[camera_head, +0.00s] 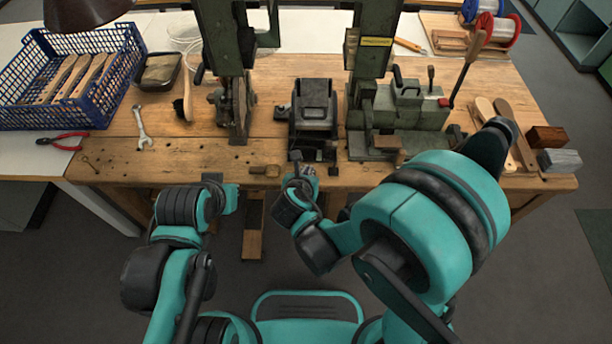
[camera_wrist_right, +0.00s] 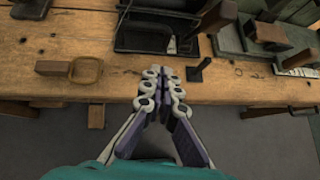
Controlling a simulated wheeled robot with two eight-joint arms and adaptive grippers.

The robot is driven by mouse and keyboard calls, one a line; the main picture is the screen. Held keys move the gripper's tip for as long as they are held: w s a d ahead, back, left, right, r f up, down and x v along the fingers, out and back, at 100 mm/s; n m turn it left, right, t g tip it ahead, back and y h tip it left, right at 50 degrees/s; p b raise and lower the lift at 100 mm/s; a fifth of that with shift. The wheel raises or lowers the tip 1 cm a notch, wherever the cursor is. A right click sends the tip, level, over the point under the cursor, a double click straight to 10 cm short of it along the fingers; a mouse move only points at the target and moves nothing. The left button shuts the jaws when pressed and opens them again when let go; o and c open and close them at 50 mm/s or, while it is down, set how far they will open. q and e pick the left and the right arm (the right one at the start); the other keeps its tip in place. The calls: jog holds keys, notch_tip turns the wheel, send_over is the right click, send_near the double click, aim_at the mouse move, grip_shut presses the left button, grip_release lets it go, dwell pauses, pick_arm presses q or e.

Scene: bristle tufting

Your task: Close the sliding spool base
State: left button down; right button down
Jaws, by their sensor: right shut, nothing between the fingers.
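The spool base looks to be the black metal unit (camera_head: 314,112) at the middle of the bench's front part. Its low front part reaches toward the bench edge, and it also shows at the top of the right wrist view (camera_wrist_right: 135,42). I cannot tell how far its sliding part stands out. My right gripper (camera_head: 305,172) is at the bench's front edge, just in front of the unit. In the wrist view its fingers (camera_wrist_right: 163,80) are together and empty, apart from the unit. My left gripper (camera_head: 214,178) is near the front edge, farther left; its fingers are unclear.
Green machine columns stand on both sides of the unit. A small wooden-handled piece (camera_head: 266,170) lies left of my right gripper. A wrench (camera_head: 142,127), red pliers (camera_head: 62,141) and a blue crate (camera_head: 72,75) are at the left.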

jog(key=b+x, duration=0.1)
jog(key=x, duration=0.3)
jog(key=shift+s+f, duration=0.1)
jog(key=shift+s, duration=0.05)
jog(key=w, duration=0.2)
jog(key=shift+w+d+r, duration=0.25)
jog(key=shift+r, duration=0.15)
jog(key=shift+w+r+b, duration=0.15)
jog(key=shift+w+b, duration=0.15)
jog(key=shift+w, duration=0.3)
jog(key=w, duration=1.9)
jog(key=shift+w, duration=0.1)
